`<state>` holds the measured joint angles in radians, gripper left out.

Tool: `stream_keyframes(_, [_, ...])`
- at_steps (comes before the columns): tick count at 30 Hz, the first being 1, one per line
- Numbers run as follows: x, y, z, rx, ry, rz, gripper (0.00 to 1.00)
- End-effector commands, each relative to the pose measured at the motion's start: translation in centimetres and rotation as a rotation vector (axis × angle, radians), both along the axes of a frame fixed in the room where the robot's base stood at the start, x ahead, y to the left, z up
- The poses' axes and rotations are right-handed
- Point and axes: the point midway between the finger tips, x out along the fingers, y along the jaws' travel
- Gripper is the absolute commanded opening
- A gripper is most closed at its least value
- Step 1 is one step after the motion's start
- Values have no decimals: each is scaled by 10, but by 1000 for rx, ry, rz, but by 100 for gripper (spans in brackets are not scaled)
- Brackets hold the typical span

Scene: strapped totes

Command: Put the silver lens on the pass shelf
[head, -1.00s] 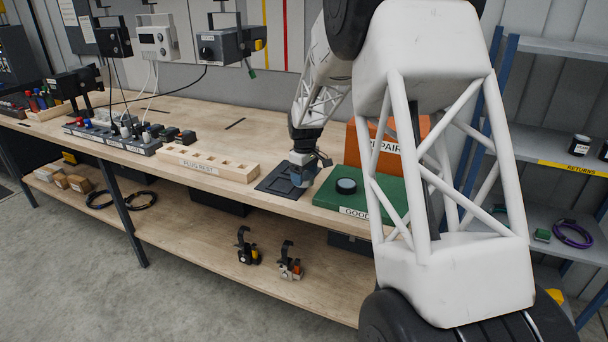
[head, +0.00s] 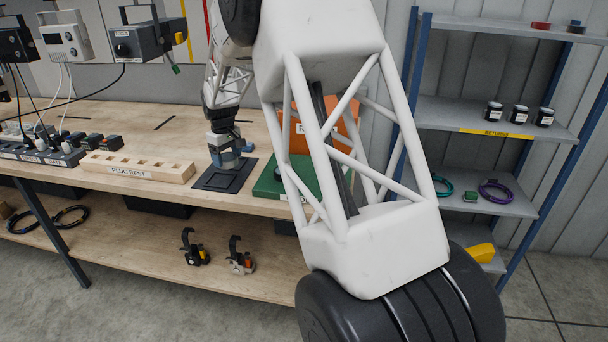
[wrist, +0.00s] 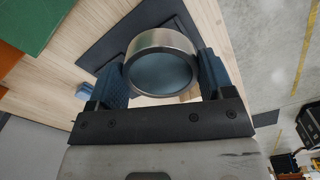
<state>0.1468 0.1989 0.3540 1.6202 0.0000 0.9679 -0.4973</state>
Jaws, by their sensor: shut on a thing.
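The silver lens (wrist: 160,41) is a short metal ring with a blue-grey glass face in the wrist view. My gripper (wrist: 162,76) is shut on it, with one blue finger on each side. In the head view my gripper (head: 229,158) is just over the black mat (head: 212,181) on the bench. I cannot make out the lens there, nor whether it touches the mat. A rack (head: 495,121) with several shelves stands at the right. One shelf edge reads RETURNS (head: 497,133); no label reading pass is legible.
A green block (head: 268,186) and an orange box (head: 302,127) stand right of the mat. The wooden plug rest (head: 137,167) is to its left. Three dark jars (head: 520,114) stand on the returns shelf. Coiled cables (head: 495,191) lie on the shelf below, and small discs (head: 541,25) on top.

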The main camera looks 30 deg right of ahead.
Motion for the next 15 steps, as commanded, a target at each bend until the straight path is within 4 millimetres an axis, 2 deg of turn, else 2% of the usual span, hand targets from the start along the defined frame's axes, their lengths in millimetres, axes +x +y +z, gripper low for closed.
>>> stream_keyframes(9, [13,16,25,0,-1,-143,45])
stream_keyframes(15, [13,16,41,0,-1,-221,45])
